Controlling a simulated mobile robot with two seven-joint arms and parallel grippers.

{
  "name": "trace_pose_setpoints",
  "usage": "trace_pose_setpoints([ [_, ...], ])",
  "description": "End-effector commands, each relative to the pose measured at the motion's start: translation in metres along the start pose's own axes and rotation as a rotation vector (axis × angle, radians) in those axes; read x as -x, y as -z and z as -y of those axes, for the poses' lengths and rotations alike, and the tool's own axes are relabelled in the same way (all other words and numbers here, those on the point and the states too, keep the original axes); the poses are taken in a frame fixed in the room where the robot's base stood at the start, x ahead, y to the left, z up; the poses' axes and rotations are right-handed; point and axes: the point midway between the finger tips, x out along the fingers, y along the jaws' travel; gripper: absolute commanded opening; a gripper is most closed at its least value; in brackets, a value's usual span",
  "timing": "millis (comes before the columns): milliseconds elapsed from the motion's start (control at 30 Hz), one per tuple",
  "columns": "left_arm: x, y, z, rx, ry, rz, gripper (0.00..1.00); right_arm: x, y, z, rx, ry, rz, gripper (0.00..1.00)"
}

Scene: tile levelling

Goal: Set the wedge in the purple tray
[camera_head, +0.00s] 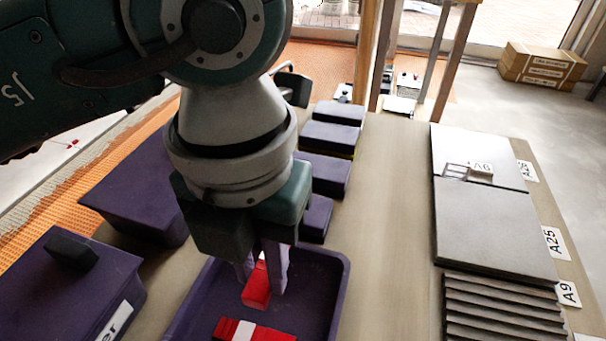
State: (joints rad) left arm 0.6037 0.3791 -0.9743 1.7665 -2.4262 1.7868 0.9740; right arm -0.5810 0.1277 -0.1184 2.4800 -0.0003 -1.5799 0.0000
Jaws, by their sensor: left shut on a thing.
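My left gripper (262,270) reaches down from the upper left over the purple tray (341,285). It is shut on a red wedge (258,289) between its pale fingers, at or just above the tray's inside; I cannot tell whether the wedge touches the floor of the tray. A second red piece with a white band (262,332) lies in the tray nearer the bottom edge of the picture. The gripper body hides the far left part of the tray. My right gripper is not in view.
Purple boxes (140,190) stand left of the tray, one with a black handle (72,252). Smaller purple bins (332,135) line up behind it. Grey tiles (490,225) and a ridged stack (503,310) lie at the right, by labels. The board between is clear.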

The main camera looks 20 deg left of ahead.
Motion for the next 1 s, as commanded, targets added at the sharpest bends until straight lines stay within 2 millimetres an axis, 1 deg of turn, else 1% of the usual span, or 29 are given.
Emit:
trace_pose_setpoints([
  [100,-0.011,0.001,0.000,-0.001,0.000,-0.002,0.00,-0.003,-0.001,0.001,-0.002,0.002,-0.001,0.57],
  [233,-0.033,0.001,0.000,0.000,0.000,-0.004,0.00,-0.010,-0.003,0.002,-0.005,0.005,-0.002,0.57],
  [333,-0.045,0.001,0.000,0.000,0.000,-0.003,0.00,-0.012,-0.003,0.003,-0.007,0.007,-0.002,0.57],
  [433,-0.049,0.001,0.000,-0.001,0.000,-0.001,0.00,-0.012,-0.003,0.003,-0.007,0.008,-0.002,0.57],
  [633,-0.048,0.000,0.000,-0.001,0.000,0.000,0.00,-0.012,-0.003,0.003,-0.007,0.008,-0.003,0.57],
  [767,-0.052,0.000,0.000,-0.001,0.000,0.000,0.00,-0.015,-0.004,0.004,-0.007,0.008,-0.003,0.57],
  [800,-0.051,0.000,0.000,-0.001,0.000,0.000,0.29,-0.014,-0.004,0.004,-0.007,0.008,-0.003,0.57],
  [1000,-0.051,0.000,0.000,-0.001,0.000,0.000,0.51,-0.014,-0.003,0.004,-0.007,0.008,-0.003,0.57],
])
